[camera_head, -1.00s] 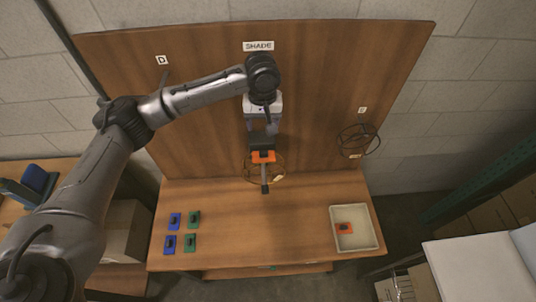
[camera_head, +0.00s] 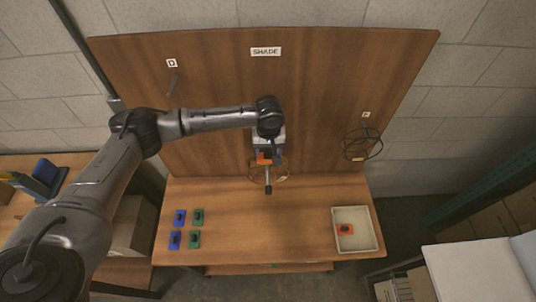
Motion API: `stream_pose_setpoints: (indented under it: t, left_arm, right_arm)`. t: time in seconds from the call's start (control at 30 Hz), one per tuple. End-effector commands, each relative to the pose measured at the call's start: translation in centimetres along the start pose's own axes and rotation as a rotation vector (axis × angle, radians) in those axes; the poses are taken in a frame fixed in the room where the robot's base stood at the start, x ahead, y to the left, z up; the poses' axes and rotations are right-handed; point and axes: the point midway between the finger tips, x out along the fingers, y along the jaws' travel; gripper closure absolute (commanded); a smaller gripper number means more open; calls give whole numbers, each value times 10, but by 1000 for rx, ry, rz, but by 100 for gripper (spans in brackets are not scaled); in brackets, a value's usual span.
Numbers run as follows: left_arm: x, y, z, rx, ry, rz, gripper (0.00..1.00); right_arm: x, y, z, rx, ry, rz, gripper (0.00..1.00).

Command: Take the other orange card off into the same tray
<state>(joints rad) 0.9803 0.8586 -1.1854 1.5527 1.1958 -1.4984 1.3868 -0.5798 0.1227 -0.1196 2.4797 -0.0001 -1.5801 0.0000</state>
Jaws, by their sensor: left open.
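One orange card (camera_head: 263,158) is at the middle of the board, beside the round wire frame (camera_head: 284,178) and above a dark rod. My left gripper (camera_head: 268,153) is right at this card, open, and partly covers it. I cannot tell whether the card lies between the fingers. Another orange card (camera_head: 345,230) with a dark knob lies in the cream tray (camera_head: 371,246) at the right of the table. My right gripper is not in view.
Two blue cards (camera_head: 179,218) and two green cards (camera_head: 193,240) lie at the table's left. A second wire frame (camera_head: 362,145) hangs at the board's right. The middle of the table (camera_head: 255,225) is clear.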

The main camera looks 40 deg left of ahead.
Motion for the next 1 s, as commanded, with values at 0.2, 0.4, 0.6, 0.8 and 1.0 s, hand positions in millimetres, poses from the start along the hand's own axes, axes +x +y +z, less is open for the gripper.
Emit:
stream_pose_setpoints:
  t: [0.2,0.4,0.6,0.8,1.0]
  left_arm:
    - [22,0,1,0,-2,0,38]
    - [28,0,1,1,0,0,38]
    - [28,0,1,1,0,0,44]
    - [28,0,1,1,0,0,63]
    - [28,0,1,0,0,0,82]
  right_arm:
    - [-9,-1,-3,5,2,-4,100]
    - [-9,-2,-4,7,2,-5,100]
    - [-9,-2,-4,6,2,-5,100]
    - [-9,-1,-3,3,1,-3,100]
    - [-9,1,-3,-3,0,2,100]
